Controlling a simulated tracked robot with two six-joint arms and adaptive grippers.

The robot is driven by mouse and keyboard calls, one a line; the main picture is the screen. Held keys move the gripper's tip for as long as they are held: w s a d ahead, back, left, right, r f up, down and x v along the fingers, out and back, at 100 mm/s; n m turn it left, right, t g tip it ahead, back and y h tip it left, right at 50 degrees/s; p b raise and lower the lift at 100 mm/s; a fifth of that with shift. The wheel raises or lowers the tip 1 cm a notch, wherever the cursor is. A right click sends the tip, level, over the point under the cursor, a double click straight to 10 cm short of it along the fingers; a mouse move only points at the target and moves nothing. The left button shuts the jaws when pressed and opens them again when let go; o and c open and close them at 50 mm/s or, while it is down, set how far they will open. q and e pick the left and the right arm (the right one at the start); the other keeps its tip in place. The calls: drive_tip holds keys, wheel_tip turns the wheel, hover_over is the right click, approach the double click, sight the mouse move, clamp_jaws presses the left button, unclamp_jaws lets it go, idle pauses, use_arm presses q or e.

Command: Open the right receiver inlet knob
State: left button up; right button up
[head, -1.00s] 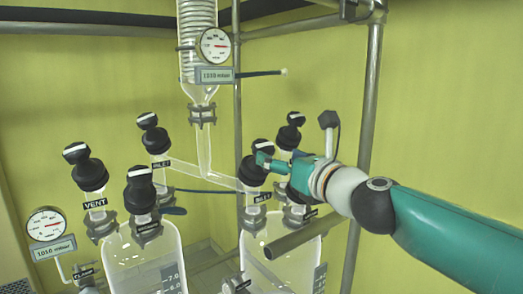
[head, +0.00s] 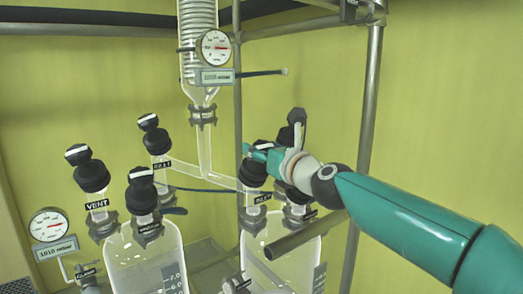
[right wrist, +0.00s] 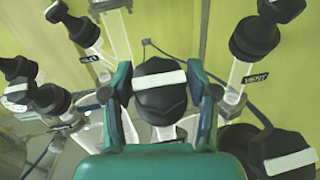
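The right receiver inlet knob is a black knob with a white bar, above an inlet label on the right vessel. In the head view its lower body (head: 253,174) shows, and my teal right gripper (head: 256,151) partly covers its upper part. In the right wrist view a black knob (right wrist: 160,98) with a white bar stands between the two fingers of my right gripper (right wrist: 160,77). The fingers are spread, one close to each side of it; contact is not clear. Its label is hidden there. My left gripper is not in view.
A black knob (head: 291,134) stands just behind my right gripper. The left vessel (head: 145,262) carries several similar knobs. A glass pipe (head: 204,145) comes down from the coil condenser. A metal rail (head: 305,234) crosses in front of the right vessel, and an upright pole (head: 367,110) stands at right.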

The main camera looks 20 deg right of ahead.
drive_tip(key=c, duration=0.7)
drive_tip(key=n+y+b, duration=0.1)
drive_tip(key=b, duration=0.1)
drive_tip(key=n+y+b, duration=0.1)
drive_tip(key=b, duration=0.2)
drive_tip(key=shift+d+f+g, duration=0.1)
drive_tip(key=shift+f+g, duration=0.2)
drive_tip(key=shift+r+n+g+y+b, duration=0.15)
drive_tip(key=shift+n+g+y+b, duration=0.25)
drive_tip(key=shift+n+y, duration=0.45)
drive_tip(key=shift+w+r+n+y, duration=0.1)
drive_tip(key=shift+n+y, duration=0.35)
drive_tip(key=shift+n, duration=0.1)
drive_tip(key=shift+r+n+g+y+p, duration=0.1)
drive_tip(key=shift+n+g+y+p, duration=0.5)
drive_tip(key=shift+n+p, duration=0.15)
drive_tip(key=shift+n+g+y+p, duration=0.8)
drive_tip(key=shift+n+y, duration=0.1)
drive_tip(key=shift+n, duration=0.25)
drive_tip(key=shift+a, duration=0.2)
drive_tip(key=o, duration=1.2)
